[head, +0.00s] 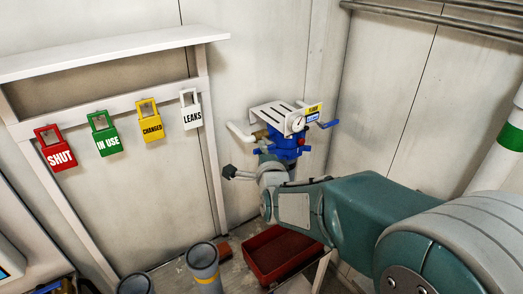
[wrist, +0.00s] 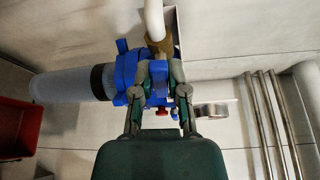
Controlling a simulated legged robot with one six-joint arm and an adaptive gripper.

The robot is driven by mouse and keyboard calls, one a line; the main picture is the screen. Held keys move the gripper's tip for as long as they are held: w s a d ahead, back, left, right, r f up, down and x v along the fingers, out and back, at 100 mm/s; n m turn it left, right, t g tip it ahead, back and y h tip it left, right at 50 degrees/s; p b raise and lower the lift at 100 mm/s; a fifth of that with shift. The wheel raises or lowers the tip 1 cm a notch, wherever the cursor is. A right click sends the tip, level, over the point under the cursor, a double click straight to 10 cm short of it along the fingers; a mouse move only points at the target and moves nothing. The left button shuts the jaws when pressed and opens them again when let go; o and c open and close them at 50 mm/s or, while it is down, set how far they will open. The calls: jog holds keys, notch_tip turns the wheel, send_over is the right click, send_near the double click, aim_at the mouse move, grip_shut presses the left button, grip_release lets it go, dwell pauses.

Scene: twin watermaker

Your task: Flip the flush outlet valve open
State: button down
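A blue valve assembly (head: 287,150) with a round gauge (head: 299,123) stands by the back wall under a slotted white plate. A blue lever (head: 329,124) sticks out at its right. The labels are too small to read, so I cannot tell which part is the flush outlet valve. In the wrist view, the blue body (wrist: 125,72) is ahead of my gripper (wrist: 167,72). The fingers are a little apart, with blue showing between them; contact is unclear. A red knob (wrist: 161,113) shows between the fingers. In the head view, my arm hides part of the assembly's underside.
A white pipe (head: 240,133) joins the assembly's left. A red bin (head: 272,255) and a grey cylinder (head: 204,265) stand below. Coloured tags, including SHUT (head: 58,154), hang from the rack at left. Metal rails (wrist: 270,115) are at right in the wrist view.

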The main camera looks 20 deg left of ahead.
jog(key=shift+a+f, duration=0.1)
jog(key=shift+a, duration=0.05)
jog(key=shift+s+f+n, duration=0.1)
jog(key=shift+f+n, duration=0.1)
jog(key=shift+n, duration=0.6)
jog(key=shift+a, duration=0.1)
jog(key=c, duration=0.6)
grip_release()
jog(key=shift+a, duration=0.1)
jog(key=shift+c, duration=0.2)
jog(key=shift+a+f, duration=0.1)
jog(key=shift+a, duration=0.1)
jog(key=shift+s+d, duration=0.1)
jog(key=shift+d, duration=0.2)
jog(key=v, duration=1.1)
jog(key=shift+s+f, duration=0.25)
jog(key=shift+f, duration=0.1)
